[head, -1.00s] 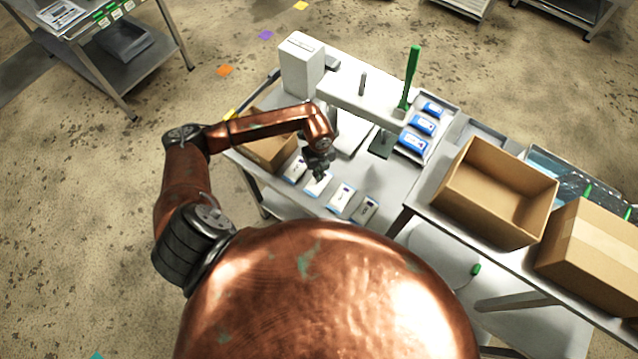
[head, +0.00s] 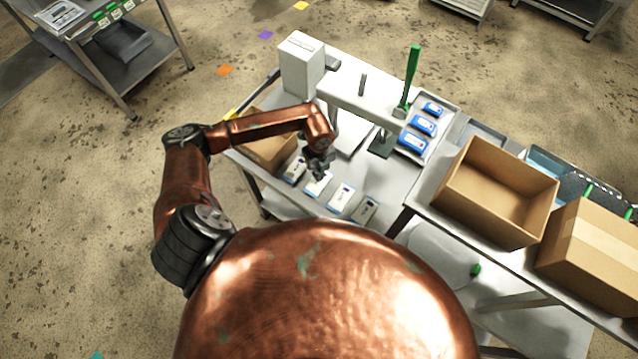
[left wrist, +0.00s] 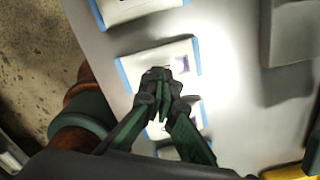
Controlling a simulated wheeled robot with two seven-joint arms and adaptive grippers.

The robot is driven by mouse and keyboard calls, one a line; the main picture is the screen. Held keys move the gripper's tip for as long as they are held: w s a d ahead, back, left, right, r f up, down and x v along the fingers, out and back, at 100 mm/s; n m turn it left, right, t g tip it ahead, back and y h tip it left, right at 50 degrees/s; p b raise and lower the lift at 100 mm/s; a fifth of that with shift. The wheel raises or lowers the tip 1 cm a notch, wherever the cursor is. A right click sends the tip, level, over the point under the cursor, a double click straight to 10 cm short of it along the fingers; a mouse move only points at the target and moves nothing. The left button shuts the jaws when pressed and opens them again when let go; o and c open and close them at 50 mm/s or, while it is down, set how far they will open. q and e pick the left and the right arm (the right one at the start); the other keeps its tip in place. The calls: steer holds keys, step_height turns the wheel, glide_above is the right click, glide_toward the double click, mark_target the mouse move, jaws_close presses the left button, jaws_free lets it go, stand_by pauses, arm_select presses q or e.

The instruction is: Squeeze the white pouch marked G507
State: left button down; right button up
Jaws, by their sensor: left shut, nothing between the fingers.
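Several white pouches with blue edges lie in a row along the table's front edge; I cannot read G507 on any of them. My left gripper (head: 319,174) points down over the second pouch from the left (head: 316,187). In the left wrist view, the left gripper (left wrist: 168,84) is shut with nothing between its fingers. Its dark fingertips overlap the dark print of a white pouch (left wrist: 145,66) and hide part of it. I cannot tell whether they touch it. A neighbouring pouch (head: 341,199) lies flat to the right. My right gripper is not in view.
An open cardboard box (head: 262,152) stands left of the row. A white machine arm (head: 355,103) with a green post (head: 412,75) stands behind. A tray (head: 441,136) with blue-and-white pouches is at the back right. A larger open box (head: 470,207) stands on the right table.

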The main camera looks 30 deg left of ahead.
arm_select(q)
steer(key=shift+f+b, duration=0.4)
steer(key=shift+f, duration=0.25)
steer(key=shift+f, duration=0.3)
steer(key=shift+s+f+b, duration=0.2)
steer(key=shift+b, duration=0.1)
stand_by(0.3)
steer(key=shift+s+f, duration=0.1)
steer(key=shift+f, duration=0.05)
stand_by(0.5)
steer(key=shift+w+r+p, duration=0.2)
steer(key=shift+r+p, duration=0.6)
steer(key=shift+r, duration=0.35)
steer(key=shift+w+r+p, duration=0.1)
steer(key=shift+r+p, duration=1.05)
steer(key=shift+r, duration=0.6)
step_height(320, 180, up, 3)
steer(key=shift+f+p, duration=0.15)
steer(key=shift+p, duration=0.7)
